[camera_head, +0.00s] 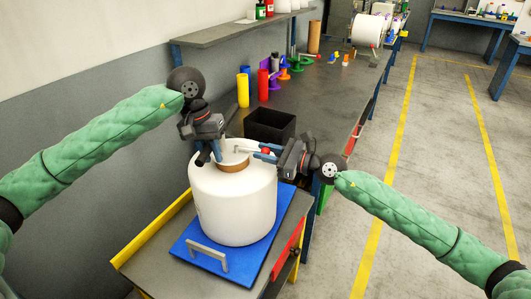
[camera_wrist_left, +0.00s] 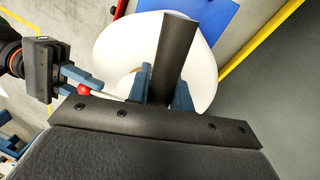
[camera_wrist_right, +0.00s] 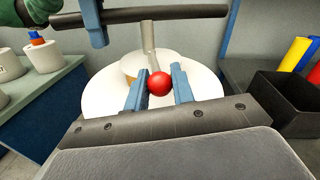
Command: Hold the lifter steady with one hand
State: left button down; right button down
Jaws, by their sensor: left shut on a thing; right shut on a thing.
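The lifter has a black handle bar (camera_wrist_right: 160,14), a grey post (camera_wrist_right: 149,42) and a lever ending in a red ball (camera_wrist_right: 160,83). It stands at the core of a large white bobbin (camera_head: 235,205); its lower end is hidden. My left gripper (camera_head: 212,145) is shut on the black handle bar, which passes between its blue fingers in the left wrist view (camera_wrist_left: 162,90). My right gripper (camera_head: 268,152) comes in from the right, shut on the red ball, which sits between its blue fingertips in the right wrist view (camera_wrist_right: 160,88).
The bobbin stands on a blue board (camera_head: 255,262) with a grey handle (camera_head: 207,256), on a cart with a yellow edge (camera_head: 150,235). Just behind are a black open bin (camera_head: 270,125) and yellow (camera_head: 243,90) and red (camera_head: 263,86) cylinders on a workbench. The floor at right is clear.

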jog(key=shift+w+d, duration=0.2)
jog(key=c, duration=1.5)
grip_release()
jog(key=shift+c, duration=0.2)
jog(key=o, duration=0.3)
jog(key=shift+s, duration=0.1)
jog(key=v, duration=1.2)
jog(key=shift+o, duration=0.3)
jog(key=shift+r, duration=0.1)
